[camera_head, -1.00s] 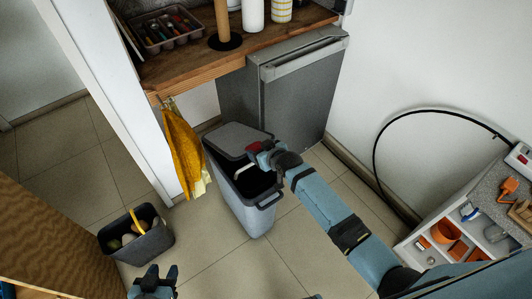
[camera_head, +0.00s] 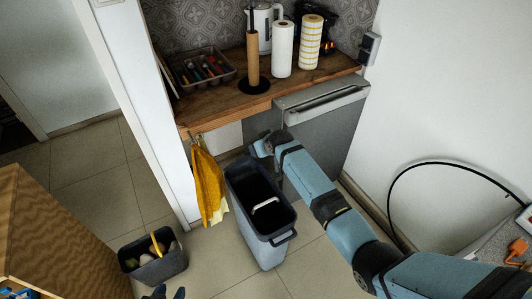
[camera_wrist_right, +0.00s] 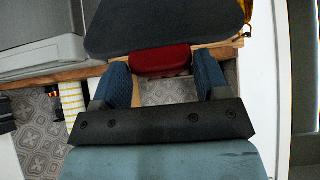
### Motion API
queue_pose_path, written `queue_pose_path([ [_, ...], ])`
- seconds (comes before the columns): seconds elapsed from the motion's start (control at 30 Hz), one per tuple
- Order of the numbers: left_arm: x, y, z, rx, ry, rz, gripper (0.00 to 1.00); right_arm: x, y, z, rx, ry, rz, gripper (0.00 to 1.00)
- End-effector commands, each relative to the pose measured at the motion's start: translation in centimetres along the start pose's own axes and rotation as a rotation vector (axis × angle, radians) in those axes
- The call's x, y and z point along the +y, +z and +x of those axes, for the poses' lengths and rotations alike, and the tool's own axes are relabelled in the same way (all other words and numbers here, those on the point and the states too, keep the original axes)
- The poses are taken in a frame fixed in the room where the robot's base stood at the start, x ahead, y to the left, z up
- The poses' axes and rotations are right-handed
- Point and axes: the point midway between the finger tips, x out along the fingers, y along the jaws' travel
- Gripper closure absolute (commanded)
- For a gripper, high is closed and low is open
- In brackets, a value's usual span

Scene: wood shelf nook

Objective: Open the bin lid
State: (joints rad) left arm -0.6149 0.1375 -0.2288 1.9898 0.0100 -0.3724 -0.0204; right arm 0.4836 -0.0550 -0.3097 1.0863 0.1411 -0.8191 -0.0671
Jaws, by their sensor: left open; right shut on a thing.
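The bin (camera_head: 262,252) is a tall grey bin on the tiled floor, in the middle of the head view. Its top is uncovered, showing a dark inside with a white bar-like part. The dark grey lid (camera_wrist_right: 165,25) fills the top of the right wrist view, with a red tab (camera_wrist_right: 160,62) on its edge. My right gripper (camera_wrist_right: 160,78) is shut on this tab; in the head view it (camera_head: 262,147) is above the bin's far end. The lid is hard to make out in the head view. My left gripper (camera_head: 167,294) is open and empty at the bottom edge, partly cut off.
A yellow cloth (camera_head: 207,185) hangs left of the bin. A small dark basket (camera_head: 155,268) stands on the floor at lower left. Behind are a wooden counter (camera_head: 225,108) and a grey appliance (camera_head: 325,130). A black cable (camera_head: 392,205) curves along the right wall. Floor before the bin is clear.

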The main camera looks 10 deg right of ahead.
Motion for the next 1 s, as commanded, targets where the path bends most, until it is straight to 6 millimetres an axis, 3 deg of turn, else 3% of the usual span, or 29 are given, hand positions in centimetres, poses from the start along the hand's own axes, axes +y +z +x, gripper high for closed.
queue_pose_path([
  [0.37, 0.0, 0.1, -0.1, -0.001, -0.001, -0.001, 0.57, 0.0, -0.3, 0.0, 0.006, 0.000, 0.000, 0.75],
  [0.4, 0.0, 0.1, -0.1, -0.002, -0.001, -0.001, 0.57, 0.0, -0.3, 0.0, 0.006, 0.000, 0.000, 0.25],
  [0.5, 0.0, 0.1, -0.1, -0.002, 0.000, -0.001, 0.57, 0.0, -0.3, 0.0, 0.005, 0.000, 0.000, 0.06],
  [0.83, 0.2, 0.0, -0.1, -0.001, 0.003, -0.001, 0.57, 0.0, -0.2, -0.2, 0.003, 0.000, 0.000, 0.06],
  [1.0, 0.2, -0.1, -0.2, -0.001, 0.003, -0.001, 0.57, 0.0, -0.2, -2.0, 0.004, 0.000, 0.000, 0.06],
])
